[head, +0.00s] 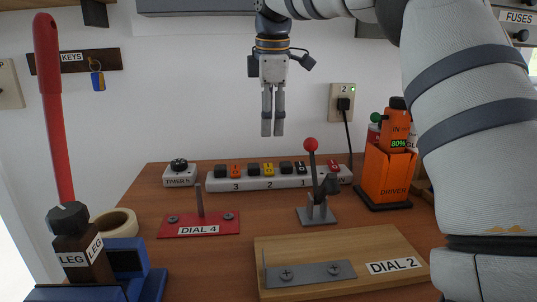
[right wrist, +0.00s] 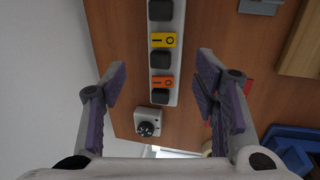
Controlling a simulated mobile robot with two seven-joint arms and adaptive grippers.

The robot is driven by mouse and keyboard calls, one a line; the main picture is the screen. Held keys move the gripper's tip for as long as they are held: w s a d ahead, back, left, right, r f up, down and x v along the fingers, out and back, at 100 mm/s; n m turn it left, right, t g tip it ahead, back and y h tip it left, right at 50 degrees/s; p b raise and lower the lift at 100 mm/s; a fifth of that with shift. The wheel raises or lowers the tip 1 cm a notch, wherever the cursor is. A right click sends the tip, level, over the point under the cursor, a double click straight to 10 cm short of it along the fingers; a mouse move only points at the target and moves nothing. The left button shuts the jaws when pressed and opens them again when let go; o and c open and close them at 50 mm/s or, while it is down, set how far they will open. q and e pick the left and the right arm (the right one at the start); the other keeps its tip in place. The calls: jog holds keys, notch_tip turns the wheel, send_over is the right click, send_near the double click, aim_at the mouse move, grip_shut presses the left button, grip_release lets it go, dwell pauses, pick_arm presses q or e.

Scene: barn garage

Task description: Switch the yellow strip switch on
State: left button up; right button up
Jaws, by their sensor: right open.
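The white power strip (head: 310,182) lies along the back of the wooden table, with numbered rocker switches between black sockets. The yellow switch (head: 268,169) is above the number 2. In the right wrist view the yellow switch (right wrist: 163,40) shows I and O marks; I cannot tell which side is pressed. My right gripper (head: 272,134) points down and hangs above the strip, touching nothing. In the right wrist view its fingers (right wrist: 162,75) are apart and empty, with the strip between them. My left gripper is not in view.
An orange switch (head: 235,171) is left of the yellow one. A timer (head: 179,174) stands at the strip's left end. A red-knobbed lever (head: 311,146) rises in front of its right part. An orange driver stand (head: 385,172) is at right. The DIAL 4 plate (head: 199,222) is in front.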

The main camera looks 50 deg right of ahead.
aim_at(269, 168)
jog(key=x, duration=1.1)
jog(key=shift+s+a+f, duration=0.2)
jog(key=shift+f, duration=0.15)
